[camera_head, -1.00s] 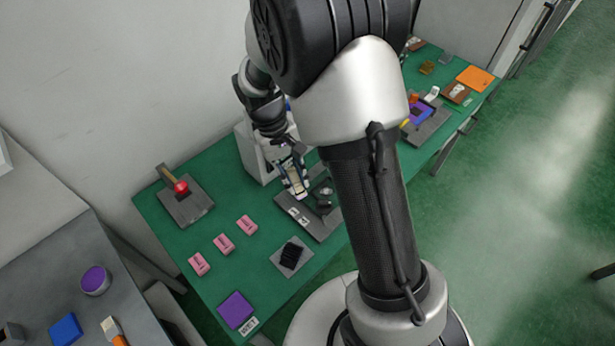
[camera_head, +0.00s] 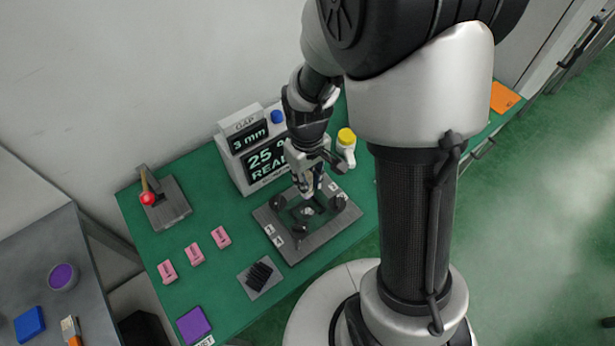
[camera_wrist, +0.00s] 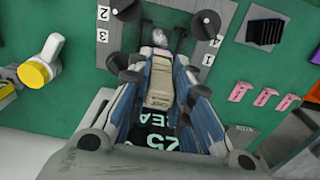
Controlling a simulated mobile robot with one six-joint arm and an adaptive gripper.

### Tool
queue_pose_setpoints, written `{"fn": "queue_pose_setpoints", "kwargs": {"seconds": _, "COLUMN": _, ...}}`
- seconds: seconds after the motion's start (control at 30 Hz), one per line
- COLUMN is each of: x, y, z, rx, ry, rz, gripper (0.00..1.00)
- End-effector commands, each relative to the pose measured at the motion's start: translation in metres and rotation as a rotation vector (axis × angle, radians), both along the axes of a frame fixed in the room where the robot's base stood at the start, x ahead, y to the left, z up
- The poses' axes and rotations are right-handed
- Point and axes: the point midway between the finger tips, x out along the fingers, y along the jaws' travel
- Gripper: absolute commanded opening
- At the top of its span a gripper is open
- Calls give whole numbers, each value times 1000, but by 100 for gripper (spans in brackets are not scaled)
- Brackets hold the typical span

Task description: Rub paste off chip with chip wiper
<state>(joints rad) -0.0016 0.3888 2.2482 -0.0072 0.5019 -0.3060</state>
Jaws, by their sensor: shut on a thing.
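My gripper (camera_head: 309,187) is shut on a beige chip wiper (camera_wrist: 160,87), with lettering on it, in the wrist view. The gripper points down over the middle of a grey fixture plate (camera_head: 283,248) with dark knobs and number labels. The chip (camera_head: 307,211) shows as a small pale-grey patch inside the plate's opening, just below the gripper. It also shows in the wrist view (camera_wrist: 160,36), past the wiper's far end. I cannot tell whether the wiper touches it. Paste cannot be clearly made out.
A yellow-capped bottle (camera_head: 346,139) is close right of the gripper. A red-knobbed lever (camera_head: 148,198), pink blocks (camera_head: 194,254), a black ribbed block (camera_head: 260,275) and a purple square (camera_head: 193,325) lie left and front.

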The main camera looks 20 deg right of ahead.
Motion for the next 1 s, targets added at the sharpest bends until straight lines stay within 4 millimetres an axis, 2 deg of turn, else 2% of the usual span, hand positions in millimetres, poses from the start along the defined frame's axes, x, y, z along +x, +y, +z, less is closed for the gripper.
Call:
{"fn": "queue_pose_setpoints", "kwargs": {"seconds": 0.27, "x": 0, "y": 0, "z": -13, "rx": 0, "ry": 1, "rz": 0, "gripper": 0}}
{"fn": "queue_pose_setpoints", "kwargs": {"seconds": 1.0, "x": -1, "y": 0, "z": -85, "rx": -1, "ry": 2, "rz": 0, "gripper": 0}}
